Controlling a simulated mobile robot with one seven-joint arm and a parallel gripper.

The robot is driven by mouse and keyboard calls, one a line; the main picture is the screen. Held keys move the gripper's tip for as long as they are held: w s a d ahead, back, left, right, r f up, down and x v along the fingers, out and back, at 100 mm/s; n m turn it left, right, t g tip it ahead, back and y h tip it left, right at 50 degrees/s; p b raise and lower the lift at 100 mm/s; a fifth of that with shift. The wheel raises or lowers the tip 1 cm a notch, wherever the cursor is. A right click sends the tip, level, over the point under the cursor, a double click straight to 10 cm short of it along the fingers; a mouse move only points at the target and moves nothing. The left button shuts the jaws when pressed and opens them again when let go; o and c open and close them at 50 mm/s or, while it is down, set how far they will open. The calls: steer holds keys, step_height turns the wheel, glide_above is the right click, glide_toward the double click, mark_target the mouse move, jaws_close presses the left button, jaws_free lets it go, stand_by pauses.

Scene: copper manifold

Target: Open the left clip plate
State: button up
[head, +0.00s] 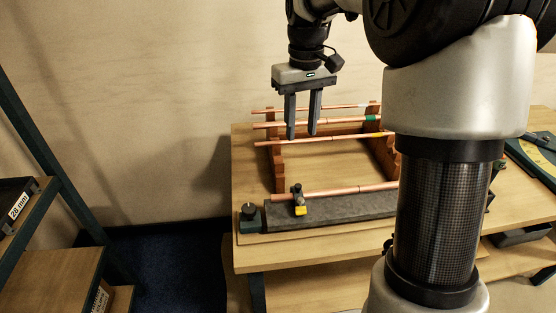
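A small dark clip with a yellow tab (300,210) sits near the left end of the grey bar at the front of the table; it appears to be the left clip plate. It lies over the front copper pipe (340,191), and I cannot tell whether it is open or shut. My gripper (301,135) points down with its two fingers apart and nothing visibly held between them. It is above and behind the clip in the picture, in front of the rear copper pipes. My arm hides the right part of the bar and anything there.
A wooden rack (279,177) carries several copper pipes, some with green or yellow bands, behind the grey bar (340,208). Shelves (45,275) stand at far left, with floor between. A green tool (530,160) lies at right.

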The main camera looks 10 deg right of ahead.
mark_target(298, 185)
step_height(298, 185, down, 17)
steer(key=shift+d+f, duration=0.1)
steer(key=shift+f, duration=0.1)
stand_by(0.3)
jaws_close()
